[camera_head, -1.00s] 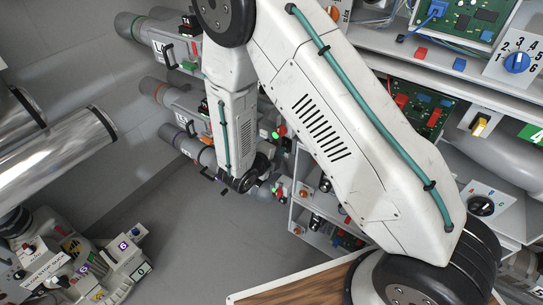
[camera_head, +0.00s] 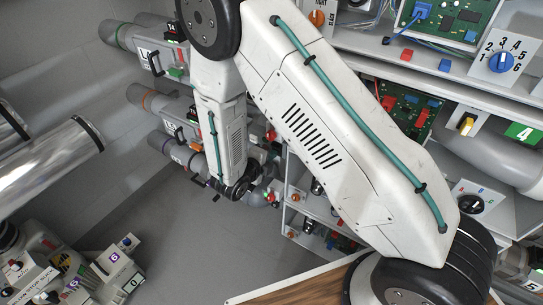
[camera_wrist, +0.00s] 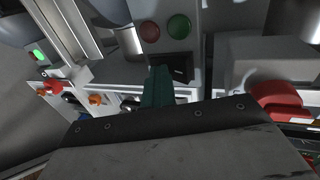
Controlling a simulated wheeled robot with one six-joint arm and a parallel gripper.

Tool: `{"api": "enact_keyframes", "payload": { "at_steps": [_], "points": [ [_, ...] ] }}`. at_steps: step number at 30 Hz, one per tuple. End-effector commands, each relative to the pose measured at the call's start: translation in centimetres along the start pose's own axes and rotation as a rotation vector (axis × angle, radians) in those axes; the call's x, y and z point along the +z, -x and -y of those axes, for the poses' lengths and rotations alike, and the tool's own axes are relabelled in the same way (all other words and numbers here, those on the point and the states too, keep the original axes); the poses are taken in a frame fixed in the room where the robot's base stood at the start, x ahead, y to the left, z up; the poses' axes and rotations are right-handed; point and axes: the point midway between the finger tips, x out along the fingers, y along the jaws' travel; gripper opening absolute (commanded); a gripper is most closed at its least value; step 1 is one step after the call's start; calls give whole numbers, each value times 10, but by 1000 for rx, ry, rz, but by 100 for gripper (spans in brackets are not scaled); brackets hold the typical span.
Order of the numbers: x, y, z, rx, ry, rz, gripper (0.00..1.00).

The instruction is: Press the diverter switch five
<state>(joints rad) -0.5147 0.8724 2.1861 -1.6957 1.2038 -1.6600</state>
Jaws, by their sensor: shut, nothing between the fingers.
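My gripper (camera_wrist: 158,88) shows in the wrist view as dark teal fingers closed together, with nothing held. The fingertips overlap the lower edge of a black block (camera_wrist: 170,67) on a grey housing; I cannot tell whether they touch it. A red round button (camera_wrist: 149,31) and a green round button (camera_wrist: 179,27) sit just above that block. I cannot read a number there, so I cannot tell whether the block is diverter switch five. In the head view my arm hides the gripper's fingers.
A red knob (camera_wrist: 276,101) is right of the fingers and orange knobs (camera_wrist: 97,99) are left. In the head view, grey tube units (camera_head: 150,60) line the back wall. Shelves with a blue dial (camera_head: 501,62) and a green 4 label (camera_head: 522,132) are right. Grey floor (camera_head: 210,260) is open.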

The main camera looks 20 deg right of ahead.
Motion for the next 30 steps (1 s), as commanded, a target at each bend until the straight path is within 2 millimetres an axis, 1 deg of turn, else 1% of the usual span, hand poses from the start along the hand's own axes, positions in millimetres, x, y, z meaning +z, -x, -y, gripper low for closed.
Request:
{"api": "enact_keyframes", "payload": {
  "at_steps": [9, 20, 23, 26, 28, 30],
  "points": [
    [1, 4, 14, -3, -3, 0, 0],
    [0, 7, 14, -2, -2, 0, 0],
    [1, 14, 16, -2, -4, -2, 0],
    [1, 27, 19, -2, -6, -5, 0],
    [2, 39, 22, -2, -7, -9, 0],
    [2, 57, 22, -2, -7, -7, 0]
  ]
}}
